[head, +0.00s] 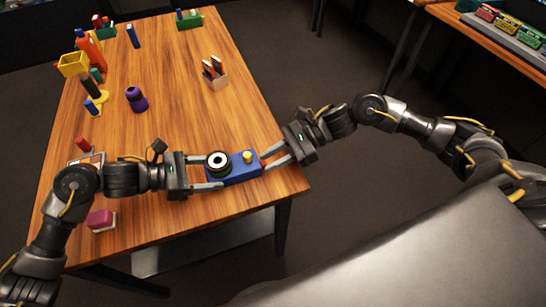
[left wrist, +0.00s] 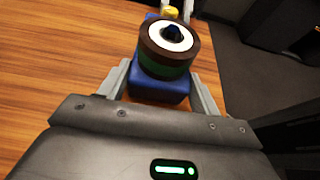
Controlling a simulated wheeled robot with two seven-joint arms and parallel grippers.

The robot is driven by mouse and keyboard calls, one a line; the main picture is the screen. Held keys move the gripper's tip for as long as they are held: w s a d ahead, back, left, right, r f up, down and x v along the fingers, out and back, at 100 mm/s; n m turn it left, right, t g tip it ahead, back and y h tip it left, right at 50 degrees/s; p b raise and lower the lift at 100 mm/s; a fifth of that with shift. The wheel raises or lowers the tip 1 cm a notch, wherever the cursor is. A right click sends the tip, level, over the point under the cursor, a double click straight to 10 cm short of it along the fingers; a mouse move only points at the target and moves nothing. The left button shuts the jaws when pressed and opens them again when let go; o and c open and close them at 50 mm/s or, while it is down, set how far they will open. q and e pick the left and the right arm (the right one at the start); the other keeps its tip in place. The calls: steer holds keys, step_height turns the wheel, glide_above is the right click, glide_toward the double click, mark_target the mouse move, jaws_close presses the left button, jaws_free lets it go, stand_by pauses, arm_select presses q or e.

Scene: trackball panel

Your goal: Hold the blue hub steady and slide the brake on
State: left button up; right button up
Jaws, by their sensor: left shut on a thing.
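The blue hub (head: 236,172) lies near the table's front edge. It carries a dark round part with a white ring (head: 217,160) and a yellow knob (head: 247,156). A small red piece (head: 263,163) shows at its right end; I cannot tell if this is the brake. My left gripper (head: 207,174) is shut on the hub's left end; the left wrist view shows its fingers on both sides of the blue body (left wrist: 160,88). My right gripper (head: 269,160) is at the hub's right end, its fingers apart on either side of the red piece. Contact there is unclear.
The wooden table (head: 185,90) is clear in the middle. A purple bottle (head: 136,99), a holder with pens (head: 215,75) and a pink block (head: 101,219) stand on it. Several coloured items crowd its left edge. A second table (head: 490,40) is at the upper right.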

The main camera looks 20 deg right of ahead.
jaws_close()
steer(key=w, duration=0.3)
steer(key=shift+w, duration=0.3)
steer(key=shift+o, duration=1.8)
jaws_free()
steer(key=shift+d, duration=0.1)
steer(key=v, duration=1.2)
steer(key=shift+s, duration=0.1)
